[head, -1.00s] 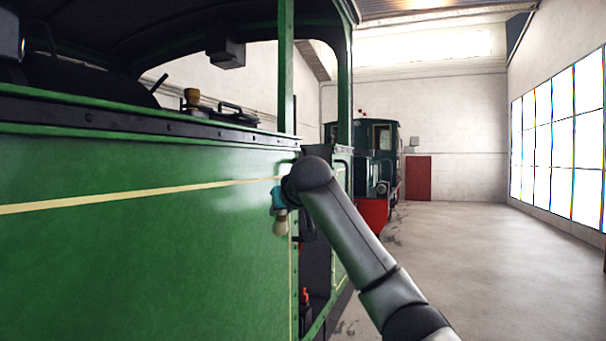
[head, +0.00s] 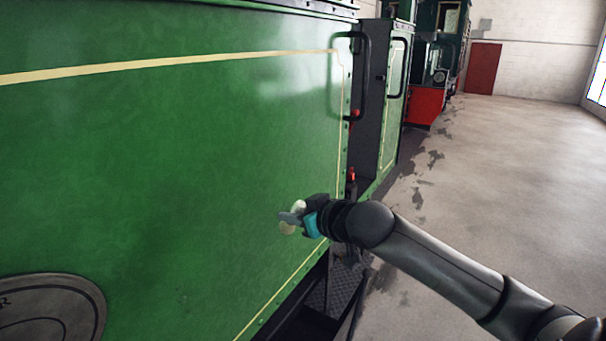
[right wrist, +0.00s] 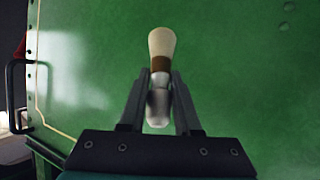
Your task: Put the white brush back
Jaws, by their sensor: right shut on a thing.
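My right gripper (head: 293,214) is in front of the green side panel of the steam tram (head: 200,150), low and near the panel's right end. It is shut on the white brush (right wrist: 162,48). In the right wrist view the brush stands between the two fingers (right wrist: 157,100), with a cream bristle end up, a brown band below it and a pale handle between the jaws. In the head view the brush is small and partly hidden by the gripper. Whether the brush touches the panel I cannot tell. My left gripper is not in view.
A black handrail (head: 362,75) and an open doorway are at the panel's right end. A dark step (head: 335,290) is below. A round plate (head: 50,308) is at lower left. The concrete floor (head: 520,170) at right is clear. A red-fronted locomotive (head: 427,105) stands behind.

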